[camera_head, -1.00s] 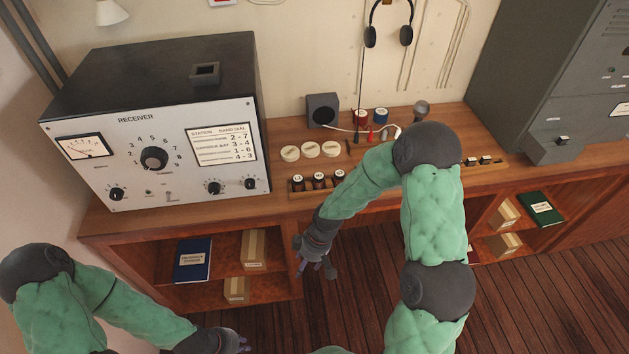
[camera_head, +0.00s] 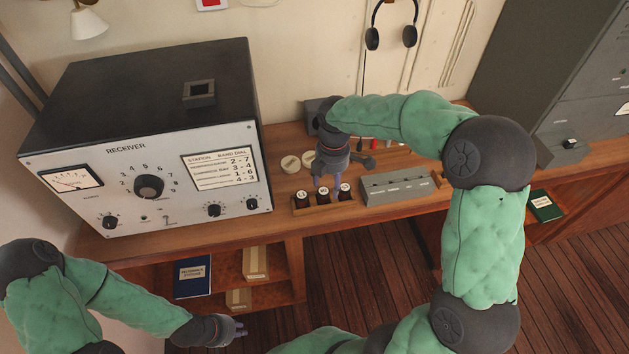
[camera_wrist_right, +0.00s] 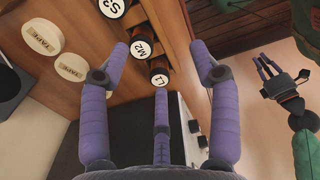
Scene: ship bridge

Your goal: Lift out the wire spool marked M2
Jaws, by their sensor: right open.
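Three dark spools with round white labels stand in a wooden rack (camera_head: 324,206) on the desk. In the right wrist view they read S3 (camera_wrist_right: 112,7), M2 (camera_wrist_right: 141,49) and L1 (camera_wrist_right: 160,79). The M2 spool (camera_head: 323,192) is the middle one. My right gripper (camera_head: 336,190) is above the rack, its fingers pointing down near the spools. In the right wrist view the right gripper (camera_wrist_right: 160,48) is open and empty, with M2 and L1 between its spread fingers. My left gripper (camera_head: 238,328) hangs low in front of the desk, fingers apart and empty.
The receiver (camera_head: 145,150) stands left of the rack. A grey switch box (camera_head: 400,186) sits close on its right. Cream tape rolls (camera_head: 290,163) lie behind the rack. My right forearm covers part of the desk's back. Below is an open shelf with a blue book (camera_head: 193,276).

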